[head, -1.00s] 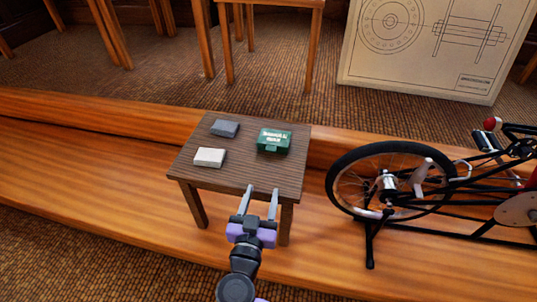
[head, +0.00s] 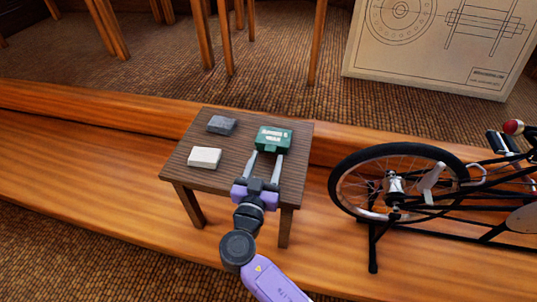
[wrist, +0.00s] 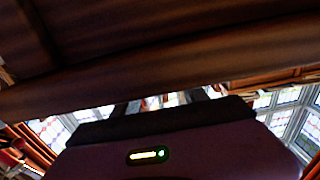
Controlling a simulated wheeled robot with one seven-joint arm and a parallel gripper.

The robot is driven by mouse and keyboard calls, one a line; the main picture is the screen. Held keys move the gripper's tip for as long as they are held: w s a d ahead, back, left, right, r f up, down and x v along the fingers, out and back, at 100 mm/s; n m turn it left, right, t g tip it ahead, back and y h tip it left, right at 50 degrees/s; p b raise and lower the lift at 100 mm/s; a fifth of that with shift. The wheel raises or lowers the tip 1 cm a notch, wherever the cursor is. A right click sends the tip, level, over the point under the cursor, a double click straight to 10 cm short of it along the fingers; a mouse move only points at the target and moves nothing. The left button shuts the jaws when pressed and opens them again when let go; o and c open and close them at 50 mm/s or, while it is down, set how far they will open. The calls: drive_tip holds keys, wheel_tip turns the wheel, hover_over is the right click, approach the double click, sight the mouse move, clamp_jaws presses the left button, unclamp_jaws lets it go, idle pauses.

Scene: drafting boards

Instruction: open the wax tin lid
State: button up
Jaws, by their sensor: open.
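The wax tin (head: 272,139) is a small dark green box with white lettering on its top. It sits at the right side of a small dark wooden table (head: 228,182), and its lid looks shut. My gripper (head: 265,154) is open, its two grey fingers pointing at the near side of the tin. The fingertips are at or just short of the tin's front; I cannot tell whether they touch it. The wrist view shows my gripper body (wrist: 170,140) and blurred wood above it, but no tin.
A white block (head: 204,157) and a dark grey block (head: 221,125) lie on the table's left half. A bicycle (head: 395,185) stands right of the table. A wooden step (head: 90,160) runs behind and around it. A large drawing board (head: 430,50) leans at the back right.

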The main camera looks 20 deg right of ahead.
sight(273, 139)
drive_tip(key=shift+x, duration=1.35)
clamp_jaws()
idle(0.4)
